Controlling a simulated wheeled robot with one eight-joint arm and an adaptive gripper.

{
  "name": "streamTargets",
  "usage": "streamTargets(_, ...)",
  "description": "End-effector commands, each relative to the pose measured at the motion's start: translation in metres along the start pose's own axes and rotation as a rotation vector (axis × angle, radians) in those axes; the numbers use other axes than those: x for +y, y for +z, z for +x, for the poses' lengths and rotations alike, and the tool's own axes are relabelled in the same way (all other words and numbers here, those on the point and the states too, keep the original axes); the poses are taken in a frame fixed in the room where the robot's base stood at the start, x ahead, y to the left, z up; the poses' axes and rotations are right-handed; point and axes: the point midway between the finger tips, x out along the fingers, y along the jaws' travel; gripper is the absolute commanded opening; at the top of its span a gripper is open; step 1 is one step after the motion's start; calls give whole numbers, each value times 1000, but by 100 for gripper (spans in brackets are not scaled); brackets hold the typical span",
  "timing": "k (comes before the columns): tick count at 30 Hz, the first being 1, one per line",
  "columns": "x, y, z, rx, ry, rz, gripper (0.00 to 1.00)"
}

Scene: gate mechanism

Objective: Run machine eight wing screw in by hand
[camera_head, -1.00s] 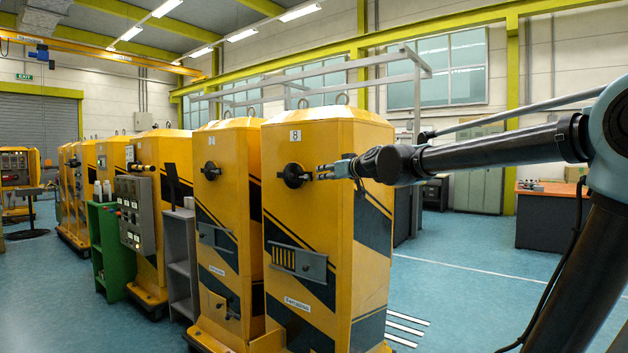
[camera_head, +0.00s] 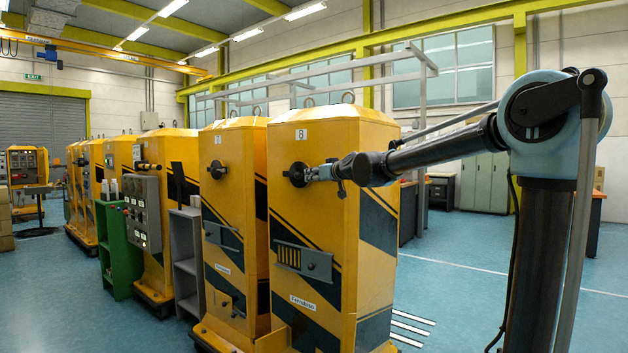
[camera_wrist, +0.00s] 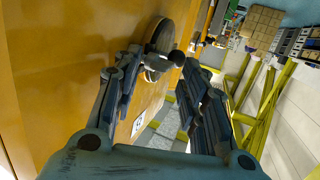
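Machine eight, the yellow cabinet (camera_head: 318,224) marked 8, stands nearest in the head view. Its wing screw (camera_head: 297,174) is a dark round piece on the upper front face. In the wrist view the wing screw (camera_wrist: 160,38) shows as a dark disc with a bar and a black ball end. My gripper (camera_head: 313,173) is at the screw, coming from the right. In the wrist view my gripper (camera_wrist: 160,62) has its fingers apart, with part of the screw between or just beyond the tips. The ball end is close to the right fingertip; contact cannot be told.
Below the screw are a slotted plate with a knob (camera_head: 303,260) and a label (camera_head: 303,303). Machine seven (camera_head: 229,220) stands close on the left, then a grey shelf (camera_head: 187,255) and a green cabinet (camera_head: 118,250). Blue floor (camera_head: 470,310) is free on the right.

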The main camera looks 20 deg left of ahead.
Motion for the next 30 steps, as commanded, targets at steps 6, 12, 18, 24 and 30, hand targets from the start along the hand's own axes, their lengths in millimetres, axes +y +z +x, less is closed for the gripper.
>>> streamTargets(6,1,0,21,0,1,0,39)
streamTargets(12,1,0,29,0,1,0,39)
streamTargets(18,2,0,29,0,2,0,39)
streamTargets(24,2,0,29,0,2,0,12)
streamTargets(30,1,0,29,0,1,0,15)
